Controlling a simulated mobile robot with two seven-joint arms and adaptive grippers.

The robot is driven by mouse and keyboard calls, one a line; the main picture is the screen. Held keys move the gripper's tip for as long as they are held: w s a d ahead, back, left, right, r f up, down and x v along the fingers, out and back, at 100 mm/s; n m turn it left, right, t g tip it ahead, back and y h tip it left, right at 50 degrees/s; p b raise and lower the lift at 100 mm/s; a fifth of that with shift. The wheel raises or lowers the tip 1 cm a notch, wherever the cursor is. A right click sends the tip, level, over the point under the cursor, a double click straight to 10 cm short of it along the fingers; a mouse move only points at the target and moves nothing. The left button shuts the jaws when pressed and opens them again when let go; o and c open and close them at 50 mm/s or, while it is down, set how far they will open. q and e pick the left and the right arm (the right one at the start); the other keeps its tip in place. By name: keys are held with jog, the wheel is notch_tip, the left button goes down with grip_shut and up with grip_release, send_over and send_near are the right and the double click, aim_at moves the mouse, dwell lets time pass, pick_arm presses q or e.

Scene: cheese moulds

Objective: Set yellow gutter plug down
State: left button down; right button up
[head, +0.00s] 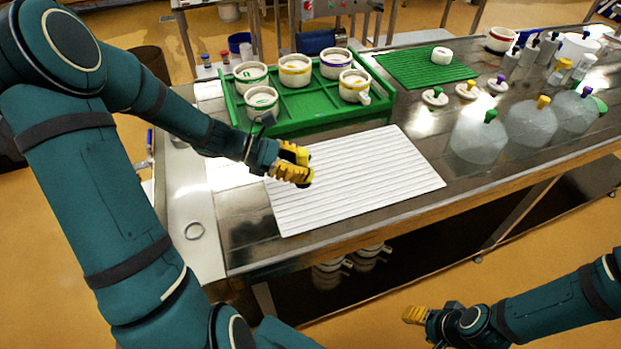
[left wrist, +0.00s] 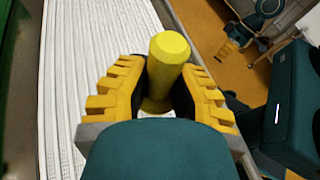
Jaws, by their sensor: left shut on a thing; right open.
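The yellow gutter plug (left wrist: 168,62) shows in the left wrist view as a yellow faceted rod standing between my fingers. My left gripper (left wrist: 160,95) is shut on it. In the head view my left gripper (head: 301,166) is over the left part of a white ribbed mat (head: 375,178); the plug is hard to tell from the yellow fingers there. Whether the plug touches the mat cannot be told. My right gripper (head: 418,314) is open and empty, low in front of the table at the lower right.
A green tray (head: 318,120) with several white moulds stands behind the mat. A green ribbed mat (head: 410,68) holds one white ring-like piece (head: 442,55). Several clear domed vessels (head: 480,138) with coloured plugs stand at the right. The mat's right half is bare.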

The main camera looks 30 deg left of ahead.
pick_arm(q)
jog(key=shift+f+b, duration=0.6)
jog(key=shift+f, duration=1.75)
jog(key=shift+f, duration=0.2)
jog(key=c, duration=1)
grip_release()
jog(key=shift+o, duration=0.2)
jog(key=shift+r, duration=0.2)
jog(key=shift+a+r, duration=0.15)
jog(key=shift+a, duration=0.05)
jog(key=p+v, duration=0.2)
jog(key=v, duration=0.9)
jog(key=shift+s+p, duration=0.2)
jog(key=shift+p, duration=0.2)
jog(key=shift+a+r, duration=0.15)
